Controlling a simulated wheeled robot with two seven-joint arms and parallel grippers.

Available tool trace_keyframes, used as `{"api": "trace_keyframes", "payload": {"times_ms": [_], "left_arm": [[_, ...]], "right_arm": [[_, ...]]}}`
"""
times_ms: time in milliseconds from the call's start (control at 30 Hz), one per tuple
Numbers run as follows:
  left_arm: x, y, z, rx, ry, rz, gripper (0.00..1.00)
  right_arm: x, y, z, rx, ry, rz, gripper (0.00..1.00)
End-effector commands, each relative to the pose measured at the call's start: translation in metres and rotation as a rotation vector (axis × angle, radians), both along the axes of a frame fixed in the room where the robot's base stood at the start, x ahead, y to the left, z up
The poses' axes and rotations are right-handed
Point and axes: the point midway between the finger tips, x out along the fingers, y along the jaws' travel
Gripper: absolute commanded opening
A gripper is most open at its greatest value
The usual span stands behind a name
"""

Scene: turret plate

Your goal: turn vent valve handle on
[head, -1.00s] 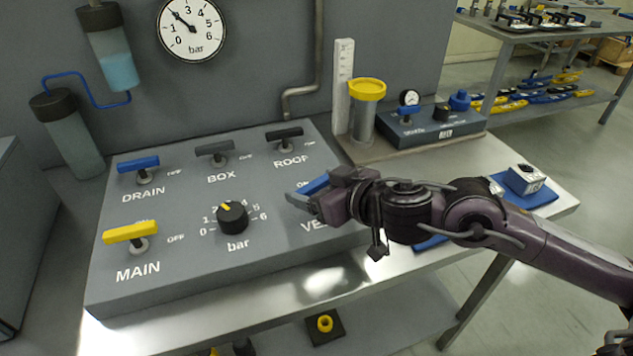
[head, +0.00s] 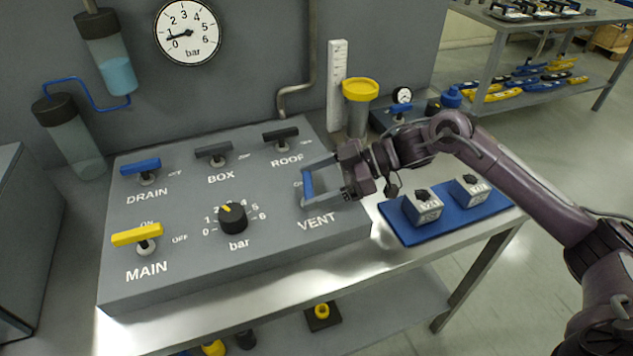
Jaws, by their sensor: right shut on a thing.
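The blue VENT handle (head: 308,186) is on the right side of the grey sloped panel (head: 270,258), above the white VENT label. My right gripper (head: 304,187) reaches in from the right. Its two fingers are wide apart, one at the far end of the handle and one at the near end, and it is shut on the handle. The handle runs roughly from far to near between the fingertips. The ON mark beside it is partly covered. My left gripper is not in view.
DRAIN (head: 141,166), BOX (head: 213,149), ROOF (head: 281,135) and yellow MAIN (head: 137,235) handles stand on the panel, with a black bar knob (head: 232,218). The gauge (head: 187,32) reads a little under 1. A blue mat (head: 446,222) holds two small blocks at right.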

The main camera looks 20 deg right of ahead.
Motion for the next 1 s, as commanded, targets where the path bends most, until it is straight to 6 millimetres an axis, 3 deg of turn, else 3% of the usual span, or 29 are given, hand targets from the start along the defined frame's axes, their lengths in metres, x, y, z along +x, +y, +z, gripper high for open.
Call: {"api": "trace_keyframes", "payload": {"times_ms": [400, 1000], "left_arm": [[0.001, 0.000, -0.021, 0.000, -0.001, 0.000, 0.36], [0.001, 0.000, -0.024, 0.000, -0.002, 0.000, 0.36]], "right_arm": [[0.004, 0.001, -0.002, -0.002, -0.001, 0.231, 0.54], [0.003, 0.000, -0.003, -0.004, 0.003, 0.280, 0.54]]}}
